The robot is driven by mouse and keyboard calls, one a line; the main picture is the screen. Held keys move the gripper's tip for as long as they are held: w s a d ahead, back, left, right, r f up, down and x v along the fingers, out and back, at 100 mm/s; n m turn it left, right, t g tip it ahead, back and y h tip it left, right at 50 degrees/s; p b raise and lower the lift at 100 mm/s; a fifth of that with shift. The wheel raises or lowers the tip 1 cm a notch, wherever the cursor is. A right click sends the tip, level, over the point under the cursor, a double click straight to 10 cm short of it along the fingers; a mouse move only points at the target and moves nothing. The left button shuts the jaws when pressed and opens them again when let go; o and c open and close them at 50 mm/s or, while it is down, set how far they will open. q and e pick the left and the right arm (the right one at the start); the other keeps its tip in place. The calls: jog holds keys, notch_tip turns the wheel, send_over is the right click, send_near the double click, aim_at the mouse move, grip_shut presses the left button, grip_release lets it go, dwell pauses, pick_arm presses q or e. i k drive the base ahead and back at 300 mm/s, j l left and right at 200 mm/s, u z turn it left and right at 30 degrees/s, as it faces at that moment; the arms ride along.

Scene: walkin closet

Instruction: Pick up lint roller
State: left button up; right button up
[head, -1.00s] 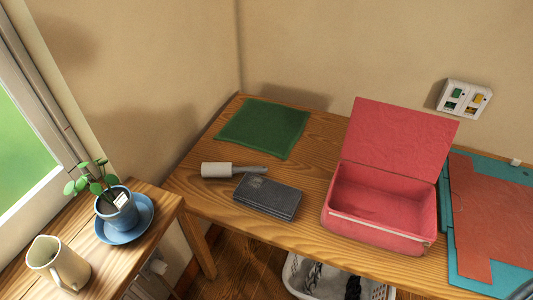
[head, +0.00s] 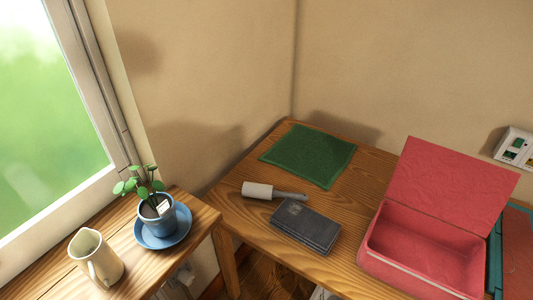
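The lint roller (head: 262,190) lies on the wooden table in the head view, left of the middle of the tabletop. It has a white roll at its left end and a grey handle pointing right. The handle's end lies close to a dark grey box or book (head: 305,226); I cannot tell whether they touch. Neither of my grippers shows in the view.
A green cloth (head: 309,155) lies behind the lint roller. An open red box (head: 428,250) stands to the right on the wooden table (head: 349,232). A lower wooden surface at left holds a potted plant (head: 155,207) on a blue saucer (head: 177,236) and a cream pitcher (head: 96,259).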

aim_at(261, 191)
jog(key=u, duration=1.65)
jog(key=k+l, duration=0.15)
jog(key=k, duration=0.3)
jog(key=k+l, duration=0.2)
jog(key=k, duration=0.2)
jog(key=k+l, duration=0.15)
jog(key=k, duration=0.3)
